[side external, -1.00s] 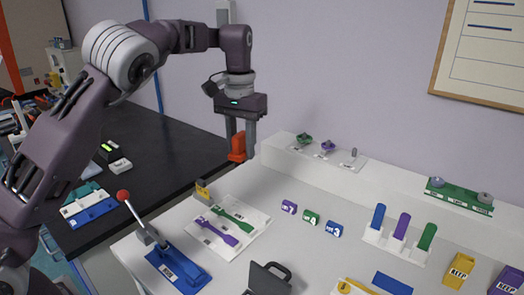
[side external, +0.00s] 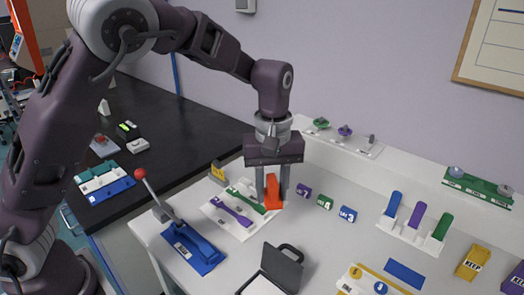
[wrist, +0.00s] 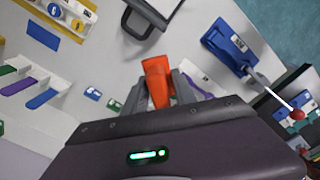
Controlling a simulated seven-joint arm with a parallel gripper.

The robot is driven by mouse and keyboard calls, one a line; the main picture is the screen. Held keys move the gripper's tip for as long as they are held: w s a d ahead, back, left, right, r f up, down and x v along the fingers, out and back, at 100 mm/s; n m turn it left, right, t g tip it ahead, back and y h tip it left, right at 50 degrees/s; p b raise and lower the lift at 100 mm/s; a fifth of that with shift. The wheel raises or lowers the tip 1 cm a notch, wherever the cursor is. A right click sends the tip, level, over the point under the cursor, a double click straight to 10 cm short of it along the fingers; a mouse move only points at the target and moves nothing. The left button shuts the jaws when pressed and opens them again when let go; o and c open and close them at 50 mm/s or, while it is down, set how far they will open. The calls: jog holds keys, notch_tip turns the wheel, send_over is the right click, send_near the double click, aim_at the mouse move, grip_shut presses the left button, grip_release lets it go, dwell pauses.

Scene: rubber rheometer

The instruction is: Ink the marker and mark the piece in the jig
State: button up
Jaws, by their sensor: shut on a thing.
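My gripper (side external: 273,203) is shut on an orange tool (side external: 272,188), which looks to be the marker. It holds it pointing down above the white table, beside a white board (side external: 218,216) with green and purple pieces. The wrist view shows the orange marker (wrist: 157,80) between the fingers (wrist: 163,90); its lower face is not clear. A black case with a handle (side external: 284,263) stands open at the front, perhaps the ink pad. A blue base with a red-knobbed lever (side external: 190,246) is at left. I cannot tell which fixture is the jig.
Small purple, green and blue blocks (side external: 325,202) lie just right of my gripper. A rack with coloured upright pegs (side external: 411,234), a yellow KEEP bin (side external: 473,262) and a yellow tray with discs (side external: 366,282) are farther right. A raised shelf (side external: 405,180) runs along the back.

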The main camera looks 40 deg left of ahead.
aim_at(259, 289)
jog(key=s+d+f+n, duration=0.3)
jog(key=s+n, duration=0.1)
jog(key=s, duration=0.2)
jog(key=s+d+f+n, duration=0.3)
jog(key=s+d+n, duration=0.1)
jog(key=s, duration=0.2)
jog(key=shift+s+d+f, duration=0.2)
jog(key=shift+d+f, duration=0.05)
jog(key=shift+f, duration=3)
jog(key=shift+f, duration=0.55)
notch_tip(259, 289, up, 7)
